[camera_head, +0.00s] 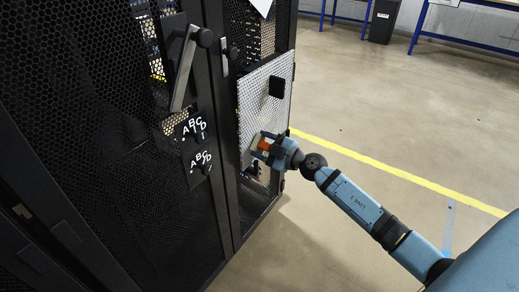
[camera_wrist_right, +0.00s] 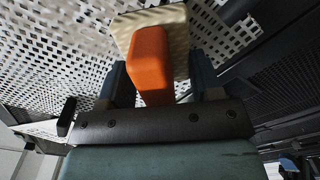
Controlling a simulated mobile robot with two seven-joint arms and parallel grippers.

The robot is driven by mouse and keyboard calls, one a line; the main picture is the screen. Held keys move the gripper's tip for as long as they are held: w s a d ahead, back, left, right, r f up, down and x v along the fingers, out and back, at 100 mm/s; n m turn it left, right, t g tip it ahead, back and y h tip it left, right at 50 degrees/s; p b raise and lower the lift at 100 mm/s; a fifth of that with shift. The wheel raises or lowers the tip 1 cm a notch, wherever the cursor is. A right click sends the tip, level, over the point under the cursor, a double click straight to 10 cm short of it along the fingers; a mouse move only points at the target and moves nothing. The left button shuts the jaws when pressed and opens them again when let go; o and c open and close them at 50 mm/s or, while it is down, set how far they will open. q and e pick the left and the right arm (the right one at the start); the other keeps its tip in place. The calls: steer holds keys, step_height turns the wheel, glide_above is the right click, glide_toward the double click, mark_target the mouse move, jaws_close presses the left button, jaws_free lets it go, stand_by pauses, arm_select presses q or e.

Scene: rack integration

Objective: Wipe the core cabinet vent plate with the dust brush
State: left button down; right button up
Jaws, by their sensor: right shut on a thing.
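The vent plate (camera_head: 265,100) is a light perforated panel on the side of the black cabinet at centre. It fills the upper left of the right wrist view (camera_wrist_right: 60,55). My right gripper (camera_head: 265,146) is at the plate's lower part. It is shut on the dust brush, which has an orange handle (camera_wrist_right: 149,65) and a pale cream block of bristles (camera_wrist_right: 165,18). The bristles are against or very close to the plate; contact itself cannot be made out. In the head view the brush (camera_head: 264,144) shows as a small orange patch. My left gripper is not in view.
Black mesh cabinet doors (camera_head: 90,120) with a long handle (camera_head: 184,68) and dial labels (camera_head: 194,127) stand at left. A small black block (camera_head: 277,87) sits on the plate's upper right. The floor at right is open, crossed by a yellow line (camera_head: 390,168).

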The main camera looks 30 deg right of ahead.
steer(key=shift+w+d, duration=0.35)
steer(key=shift+d, duration=0.35)
steer(key=shift+w+d, duration=0.3)
steer(key=shift+d, duration=0.35)
steer(key=shift+w+d, duration=0.35)
steer(key=shift+d, duration=0.35)
